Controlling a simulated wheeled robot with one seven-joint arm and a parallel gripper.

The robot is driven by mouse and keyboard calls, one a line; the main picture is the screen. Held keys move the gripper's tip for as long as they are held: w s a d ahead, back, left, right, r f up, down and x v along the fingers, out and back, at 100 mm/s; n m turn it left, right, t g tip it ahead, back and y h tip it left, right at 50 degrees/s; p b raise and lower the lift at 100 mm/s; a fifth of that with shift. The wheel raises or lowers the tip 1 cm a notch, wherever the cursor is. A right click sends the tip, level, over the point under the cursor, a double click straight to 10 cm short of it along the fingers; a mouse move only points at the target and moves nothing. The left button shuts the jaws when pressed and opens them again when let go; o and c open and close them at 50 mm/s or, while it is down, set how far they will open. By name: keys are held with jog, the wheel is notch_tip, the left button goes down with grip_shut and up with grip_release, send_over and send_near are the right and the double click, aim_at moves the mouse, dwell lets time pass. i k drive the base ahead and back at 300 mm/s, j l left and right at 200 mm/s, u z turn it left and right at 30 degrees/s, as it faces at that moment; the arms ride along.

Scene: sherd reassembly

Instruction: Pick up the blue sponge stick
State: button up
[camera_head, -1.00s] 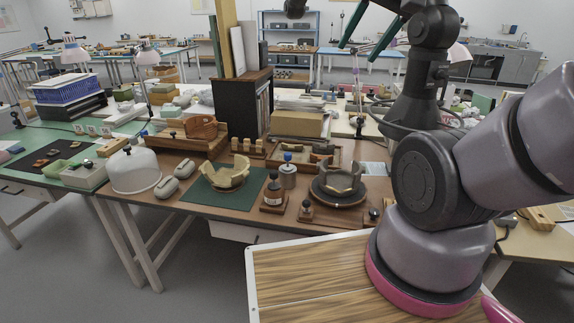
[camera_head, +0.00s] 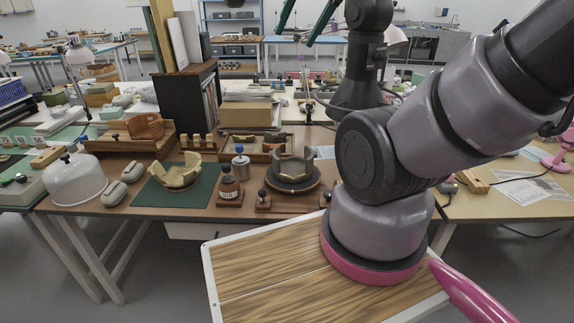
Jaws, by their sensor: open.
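A small blue tip (camera_head: 239,149) shows above a small grey metal jar (camera_head: 241,168) near the middle of the brown worktable (camera_head: 130,202). It is too small to tell for sure whether it is the blue sponge stick. My gripper (camera_head: 295,40) is at the top of the camera_head view. Its two green fingers stand apart with nothing visible between them. Their upper ends are cut off by the frame. In the picture it is well above the jar and not touching it.
A tan sherd bowl (camera_head: 180,177) lies on a green mat (camera_head: 206,191) left of the jar.

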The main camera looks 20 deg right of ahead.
aim_at(239, 148)
jog(key=i+j+z, duration=0.2)
jog(key=i+j, duration=0.15)
jog(key=i+j+z, duration=0.2)
jog(key=j, duration=0.3)
jog(key=i+l, duration=0.05)
